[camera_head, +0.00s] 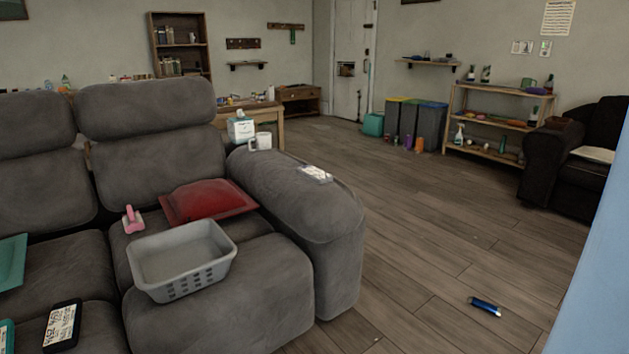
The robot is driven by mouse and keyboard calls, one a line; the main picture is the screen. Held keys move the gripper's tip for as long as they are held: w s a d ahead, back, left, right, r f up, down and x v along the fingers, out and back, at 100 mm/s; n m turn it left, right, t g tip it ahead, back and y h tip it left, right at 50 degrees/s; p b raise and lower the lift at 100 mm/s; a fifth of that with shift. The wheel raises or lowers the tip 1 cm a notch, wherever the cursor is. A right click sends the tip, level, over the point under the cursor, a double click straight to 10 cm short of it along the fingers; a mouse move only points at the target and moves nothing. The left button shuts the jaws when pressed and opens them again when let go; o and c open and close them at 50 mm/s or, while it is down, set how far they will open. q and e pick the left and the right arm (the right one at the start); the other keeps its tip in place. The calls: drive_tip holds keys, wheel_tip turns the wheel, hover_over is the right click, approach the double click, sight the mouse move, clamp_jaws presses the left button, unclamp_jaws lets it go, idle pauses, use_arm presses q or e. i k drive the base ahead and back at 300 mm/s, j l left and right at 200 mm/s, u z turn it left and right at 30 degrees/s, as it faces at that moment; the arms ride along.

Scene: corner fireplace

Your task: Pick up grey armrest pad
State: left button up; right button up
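A grey sofa (215,310) fills the left and lower part of the view. Its padded grey armrest (285,205) is at the sofa's right end, with a rounded top. I cannot tell whether a separate pad lies on it. A small white patterned item (315,173) lies on the armrest top. A white mug (262,141) and a white box (240,130) stand at its far end. Neither of my grippers is in view.
A grey basket (180,262), a red cushion (207,200) and a pink item (133,219) are on the seat. Wood floor right of the sofa is mostly clear, except for a small blue object (485,306). A light blue surface (605,270) blocks the right edge.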

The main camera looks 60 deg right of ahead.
sight(316, 175)
drive_tip(key=z, duration=1.75)
drive_tip(key=u, duration=0.75)
drive_tip(key=i+l+u, duration=0.15)
drive_tip(key=l+u, duration=0.25)
drive_tip(key=i+l+u, duration=0.1)
drive_tip(key=l+u, duration=0.7)
drive_tip(key=i+l, duration=0.05)
drive_tip(key=l, duration=0.05)
